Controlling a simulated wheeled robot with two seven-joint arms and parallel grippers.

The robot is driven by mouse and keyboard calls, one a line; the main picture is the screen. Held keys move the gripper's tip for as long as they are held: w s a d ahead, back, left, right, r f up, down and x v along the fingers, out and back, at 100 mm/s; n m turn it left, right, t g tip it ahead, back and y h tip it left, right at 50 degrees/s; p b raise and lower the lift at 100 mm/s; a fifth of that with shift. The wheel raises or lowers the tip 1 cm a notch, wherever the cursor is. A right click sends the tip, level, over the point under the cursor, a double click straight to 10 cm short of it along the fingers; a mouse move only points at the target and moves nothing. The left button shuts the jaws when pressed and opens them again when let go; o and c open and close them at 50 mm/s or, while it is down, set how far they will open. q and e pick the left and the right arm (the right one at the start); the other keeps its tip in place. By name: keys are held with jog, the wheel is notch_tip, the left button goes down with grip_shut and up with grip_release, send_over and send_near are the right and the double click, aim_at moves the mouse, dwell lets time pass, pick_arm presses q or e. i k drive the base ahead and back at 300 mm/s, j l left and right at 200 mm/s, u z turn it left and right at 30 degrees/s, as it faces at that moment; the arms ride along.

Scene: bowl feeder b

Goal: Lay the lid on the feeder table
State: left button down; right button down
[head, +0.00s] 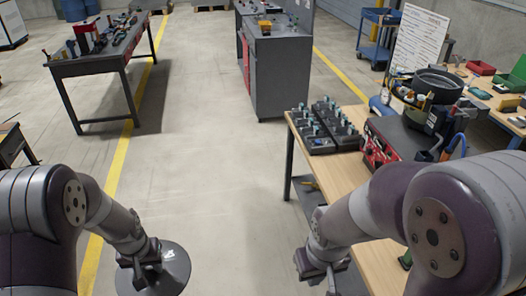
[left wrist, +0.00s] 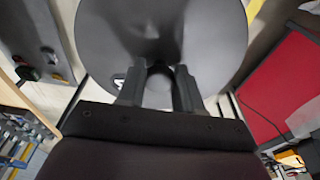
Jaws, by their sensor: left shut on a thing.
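The lid, a dark grey round disc (head: 176,264), is held low over the floor at the lower left of the head view. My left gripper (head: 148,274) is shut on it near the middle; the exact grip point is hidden. In the left wrist view the lid (left wrist: 210,35) fills the top centre, with both fingers of my left gripper (left wrist: 160,76) at its centre. The feeder table (head: 343,175), with a light wooden top, stands at the right, well apart from the lid. My right gripper (head: 325,276) is beside that table's near left edge; its fingers are unclear.
The feeder table carries a black bowl feeder (head: 438,84), a dark block with teal-topped parts (head: 318,140) and a red-fronted unit (head: 379,150). A grey cabinet (head: 281,75) stands behind. A dark workbench (head: 100,66) stands at the far left. The floor between is clear.

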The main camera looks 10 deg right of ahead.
aim_at(350, 189)
jog(key=i+z, duration=0.45)
jog(key=i+j+z, duration=0.25)
jog(key=z, duration=0.25)
jog(key=i+j+z, duration=0.75)
jog(key=j+z, duration=0.2)
jog(key=i+l+z, duration=0.2)
jog(key=z, duration=0.3)
jog(key=i+l+z, duration=0.1)
jog(key=i+z, duration=0.2)
jog(key=z, duration=0.15)
